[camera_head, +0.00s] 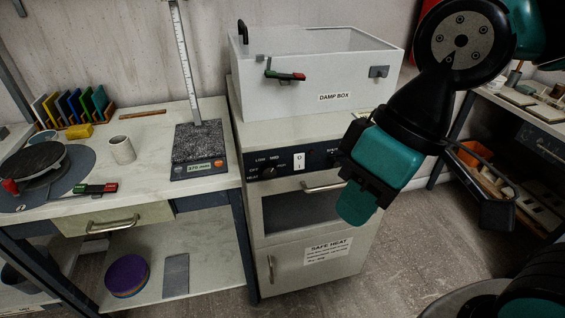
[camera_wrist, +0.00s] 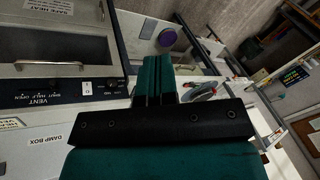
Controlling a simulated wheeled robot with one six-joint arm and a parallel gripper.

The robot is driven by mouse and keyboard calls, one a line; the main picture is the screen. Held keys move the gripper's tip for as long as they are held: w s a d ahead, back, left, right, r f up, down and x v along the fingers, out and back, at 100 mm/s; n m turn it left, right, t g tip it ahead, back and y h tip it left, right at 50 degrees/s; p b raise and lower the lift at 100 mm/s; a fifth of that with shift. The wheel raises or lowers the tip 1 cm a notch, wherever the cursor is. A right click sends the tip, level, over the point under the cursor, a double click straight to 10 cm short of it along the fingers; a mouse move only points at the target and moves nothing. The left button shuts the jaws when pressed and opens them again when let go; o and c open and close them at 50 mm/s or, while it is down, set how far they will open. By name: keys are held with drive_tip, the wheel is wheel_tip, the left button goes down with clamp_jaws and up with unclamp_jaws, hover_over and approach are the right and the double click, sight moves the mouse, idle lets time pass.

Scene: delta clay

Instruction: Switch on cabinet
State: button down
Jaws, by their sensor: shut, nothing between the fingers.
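The cabinet (camera_head: 252,205) is a pale unit with an oven-like window, a "SAFE HEAT" label and a dark control panel (camera_head: 262,171). A white rocker switch (camera_head: 298,162) marked 0 sits on the panel between dial markings; I cannot tell its position for sure. The wrist view shows the panel (camera_wrist: 30,92) upside down, with the switch (camera_wrist: 87,88) left of my fingers. My teal and black gripper (camera_head: 355,208) is shut and empty, in front of the cabinet's right side, apart from the switch. It also shows in the wrist view (camera_wrist: 153,75). It hides the panel's right end.
A damp box (camera_head: 290,105) stands on top of the cabinet. A bar handle (camera_head: 322,187) sticks out below the panel. Shelves are on the right. The floor before the cabinet is clear.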

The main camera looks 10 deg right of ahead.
drive_tip(key=w+d+f+n+t+p, duration=0.1)
drive_tip(key=w+d+f+n, duration=0.2)
drive_tip(key=w, duration=0.4)
drive_tip(key=w+d+f+n+t+p, duration=0.1)
drive_tip(key=w+d+f+n+t, duration=0.1)
drive_tip(key=w+f, duration=0.3)
drive_tip(key=w+d+f+n+t+p, duration=0.2)
drive_tip(key=w+d+f+n, duration=0.2)
drive_tip(key=w, duration=0.6)
drive_tip(key=shift+w+f+n, duration=0.3)
drive_tip(key=shift+f+n, duration=0.1)
drive_tip(key=shift+f, duration=0.15)
